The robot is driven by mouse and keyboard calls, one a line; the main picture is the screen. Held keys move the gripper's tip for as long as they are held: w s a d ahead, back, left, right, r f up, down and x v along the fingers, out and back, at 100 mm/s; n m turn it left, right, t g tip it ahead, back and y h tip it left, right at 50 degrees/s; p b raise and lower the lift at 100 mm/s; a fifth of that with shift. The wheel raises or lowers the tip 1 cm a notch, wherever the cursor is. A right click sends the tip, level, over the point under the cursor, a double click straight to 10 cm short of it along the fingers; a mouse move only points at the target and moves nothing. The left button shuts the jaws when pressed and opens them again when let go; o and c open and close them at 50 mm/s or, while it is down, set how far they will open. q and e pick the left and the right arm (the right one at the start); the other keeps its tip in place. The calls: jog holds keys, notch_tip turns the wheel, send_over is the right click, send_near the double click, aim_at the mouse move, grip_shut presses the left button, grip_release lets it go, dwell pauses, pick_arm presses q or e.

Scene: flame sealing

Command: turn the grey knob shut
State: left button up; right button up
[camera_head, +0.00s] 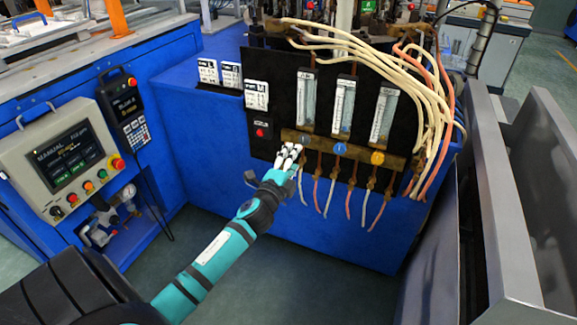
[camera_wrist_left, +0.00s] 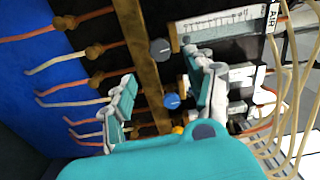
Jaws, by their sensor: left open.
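The grey knob (camera_wrist_left: 160,49) sits on a brass bar (camera_wrist_left: 143,65) in the left wrist view, just beyond my fingertips. In the head view it is hard to make out beside my fingers. My left gripper (camera_head: 290,151) is at the left end of the bar, its fingers spread and empty. In the left wrist view the gripper (camera_wrist_left: 165,86) has one finger on each side of the bar. The blue knob (camera_wrist_left: 172,101) shows between the fingers there, with part of the yellow knob (camera_wrist_left: 178,130) behind the wrist. I cannot tell whether any finger touches a knob.
The blue knob (camera_head: 340,149) and yellow knob (camera_head: 377,158) are to the right. Flow meters (camera_head: 343,106) stand above the bar. Thin hoses (camera_head: 331,197) hang below it, and pale tubes (camera_head: 428,95) loop at the right. A control box (camera_head: 65,158) is at left.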

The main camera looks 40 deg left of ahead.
pick_arm(q)
jog(key=shift+v, duration=1.55)
